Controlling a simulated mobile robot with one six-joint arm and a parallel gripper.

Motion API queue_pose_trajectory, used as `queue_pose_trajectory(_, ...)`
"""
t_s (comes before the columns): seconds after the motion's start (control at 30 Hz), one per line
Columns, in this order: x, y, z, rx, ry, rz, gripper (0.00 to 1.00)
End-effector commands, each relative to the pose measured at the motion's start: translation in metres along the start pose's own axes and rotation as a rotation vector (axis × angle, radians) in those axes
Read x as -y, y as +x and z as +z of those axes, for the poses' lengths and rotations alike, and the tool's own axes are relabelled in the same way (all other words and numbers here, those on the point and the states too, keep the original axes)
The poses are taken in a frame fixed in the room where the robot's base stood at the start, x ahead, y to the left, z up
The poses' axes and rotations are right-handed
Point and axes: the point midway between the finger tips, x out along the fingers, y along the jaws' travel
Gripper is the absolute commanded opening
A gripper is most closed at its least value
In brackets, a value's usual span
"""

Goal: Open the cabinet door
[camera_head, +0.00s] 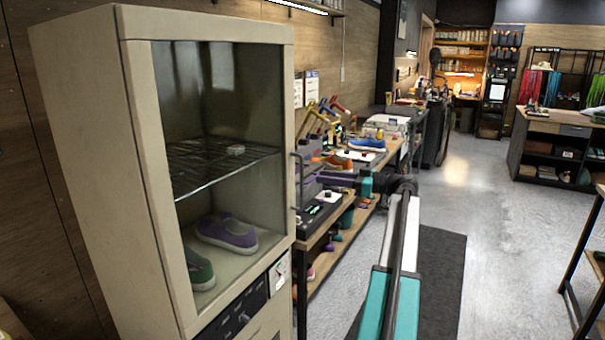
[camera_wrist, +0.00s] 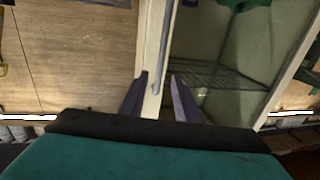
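The cream cabinet (camera_head: 85,130) stands at the left with its glass-panelled door (camera_head: 215,110) shut. A slim grey vertical handle (camera_head: 296,180) is on the door's right edge. In the wrist view the handle (camera_wrist: 163,50) runs along the pale door frame. My gripper (camera_head: 312,178) is beside the handle, reaching in from the right. In the wrist view my gripper (camera_wrist: 158,80) is open, with the lower end of the handle showing between its two fingers. I cannot tell whether either finger touches it.
Behind the glass are a wire shelf (camera_head: 215,165), a purple shoe (camera_head: 228,232) and a green shoe (camera_head: 199,270). A cluttered workbench (camera_head: 385,155) stands close behind my gripper. Open grey floor (camera_head: 500,230) lies to the right, with a dark mat (camera_head: 440,270).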

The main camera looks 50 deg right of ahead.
Motion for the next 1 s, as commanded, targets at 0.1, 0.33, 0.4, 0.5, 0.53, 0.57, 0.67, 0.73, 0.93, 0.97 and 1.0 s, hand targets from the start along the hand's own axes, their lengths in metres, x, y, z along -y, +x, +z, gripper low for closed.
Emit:
queue_pose_trajectory(0.1, 0.0, 0.019, -0.002, 0.0, 0.0, -0.001, 0.29)
queue_pose_trajectory(0.33, 0.0, 0.051, -0.001, 0.0, 0.0, -0.001, 0.29)
queue_pose_trajectory(0.4, 0.0, 0.061, -0.001, 0.0, 0.0, -0.001, 0.29)
queue_pose_trajectory(0.5, 0.0, 0.072, -0.001, 0.0, 0.001, 0.0, 0.29)
queue_pose_trajectory(0.53, 0.0, 0.075, -0.001, 0.0, 0.001, 0.0, 0.29)
queue_pose_trajectory(0.57, 0.0, 0.077, -0.001, 0.0, 0.001, 0.0, 0.29)
queue_pose_trajectory(0.67, 0.0, 0.084, -0.001, 0.0, 0.0, 0.001, 0.29)
queue_pose_trajectory(0.73, -0.001, 0.087, 0.0, 0.0, 0.0, 0.002, 0.29)
queue_pose_trajectory(0.93, -0.001, 0.088, 0.0, 0.0, 0.0, 0.002, 0.29)
queue_pose_trajectory(0.97, -0.001, 0.088, 0.0, 0.0, 0.0, 0.002, 0.29)
queue_pose_trajectory(1.0, -0.001, 0.088, 0.0, 0.0, 0.0, 0.002, 0.29)
